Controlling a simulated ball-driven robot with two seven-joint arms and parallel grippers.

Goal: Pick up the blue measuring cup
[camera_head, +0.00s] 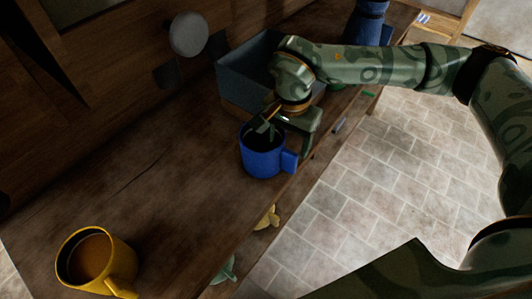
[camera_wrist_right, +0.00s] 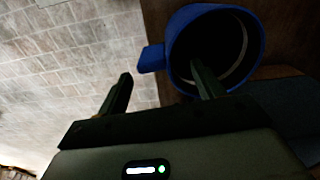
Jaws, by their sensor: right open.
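The blue measuring cup (camera_head: 262,162) stands upright on the wooden bench near its front edge, its handle pointing right over that edge. In the right wrist view, the cup (camera_wrist_right: 176,45) shows its round opening and dark inside, with the handle to the left. My right gripper (camera_head: 285,126) is open at the cup's rim, with nothing held. In the right wrist view, one finger of the gripper (camera_wrist_right: 160,88) overlaps the cup's opening and the other is outside, below the handle. I cannot tell whether either finger touches the cup. My left gripper is not in view.
A grey-blue bin (camera_head: 237,88) stands just behind the cup, partly hidden by my right arm. A yellow mug (camera_head: 120,270) with brown contents stands at the near left. A blue object (camera_head: 366,25) is at the far end. The bench between mug and cup is clear.

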